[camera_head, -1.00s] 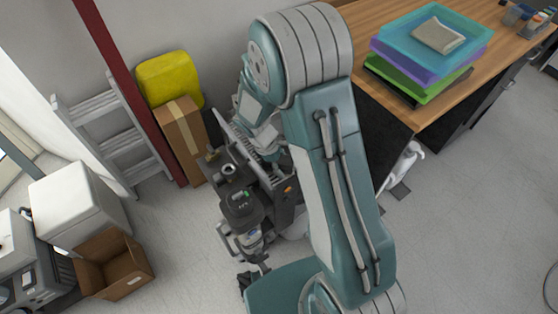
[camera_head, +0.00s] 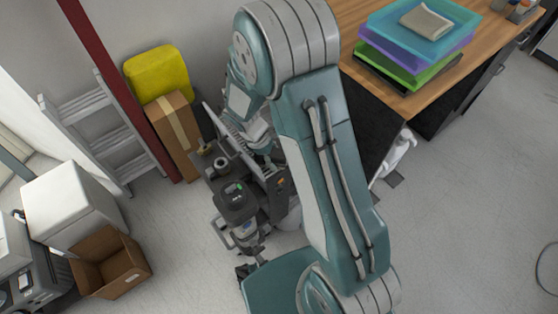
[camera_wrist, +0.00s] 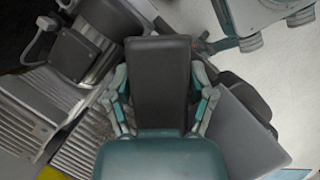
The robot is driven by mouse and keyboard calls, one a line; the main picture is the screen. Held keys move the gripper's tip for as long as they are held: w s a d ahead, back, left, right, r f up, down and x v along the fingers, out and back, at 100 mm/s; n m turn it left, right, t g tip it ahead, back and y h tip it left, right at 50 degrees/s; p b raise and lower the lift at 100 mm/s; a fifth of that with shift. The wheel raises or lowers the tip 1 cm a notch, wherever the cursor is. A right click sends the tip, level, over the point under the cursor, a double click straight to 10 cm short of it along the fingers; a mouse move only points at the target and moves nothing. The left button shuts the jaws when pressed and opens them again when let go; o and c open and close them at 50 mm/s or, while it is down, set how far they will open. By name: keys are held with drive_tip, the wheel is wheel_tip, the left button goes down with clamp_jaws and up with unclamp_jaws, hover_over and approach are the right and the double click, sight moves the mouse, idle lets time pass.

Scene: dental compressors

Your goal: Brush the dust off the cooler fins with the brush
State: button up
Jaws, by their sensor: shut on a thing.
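In the wrist view my gripper (camera_wrist: 161,92) has its teal and grey fingers on both sides of a dark, flat block, the brush (camera_wrist: 160,60). It is shut on this block. The bristles are hidden. Grey ribbed cooler fins (camera_wrist: 85,142) show to the left of and below the brush; whether the brush touches them cannot be told. In the head view the dark compressor unit (camera_head: 237,200) stands on the floor left of my arm. A thin ribbed edge (camera_head: 222,125) shows at its top. My gripper (camera_head: 256,137) is there, mostly hidden by the arm.
A wooden bench (camera_head: 375,30) with stacked trays (camera_head: 412,65) stands to the right. A yellow container (camera_head: 158,75) on a cardboard box (camera_head: 172,125), a ladder (camera_head: 100,140) and an open box (camera_head: 110,265) are to the left.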

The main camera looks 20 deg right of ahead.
sight(278, 158)
drive_tip(key=shift+w+a+r, duration=0.1)
drive_tip(key=shift+w+a, duration=0.6)
drive_tip(key=shift+w, duration=1.1)
drive_tip(key=shift+w+a+r, duration=0.1)
drive_tip(key=shift+w+a, duration=0.55)
drive_tip(key=shift+w, duration=1.15)
drive_tip(key=shift+w+a+r, duration=0.1)
drive_tip(key=shift+w+a, duration=0.6)
drive_tip(key=shift+w, duration=1.1)
drive_tip(key=shift+w+a, duration=0.35)
drive_tip(key=shift+w, duration=0.7)
drive_tip(key=shift+w+a, duration=0.3)
drive_tip(key=shift+w, duration=0.8)
drive_tip(key=shift+w+a, duration=0.35)
drive_tip(key=shift+w, duration=0.7)
drive_tip(key=shift+s+d+f, duration=0.1)
drive_tip(key=shift+s+d, duration=1)
drive_tip(key=shift+s, duration=2.2)
drive_tip(key=shift+s+d+r, duration=0.1)
drive_tip(key=shift+s+d, duration=1)
drive_tip(key=shift+s, duration=2.2)
drive_tip(key=shift+s+d+f, duration=0.1)
drive_tip(key=shift+s+d, duration=1)
drive_tip(key=shift+s, duration=2.2)
drive_tip(key=shift+w+r, duration=0.1)
drive_tip(key=shift+r, duration=2.9)
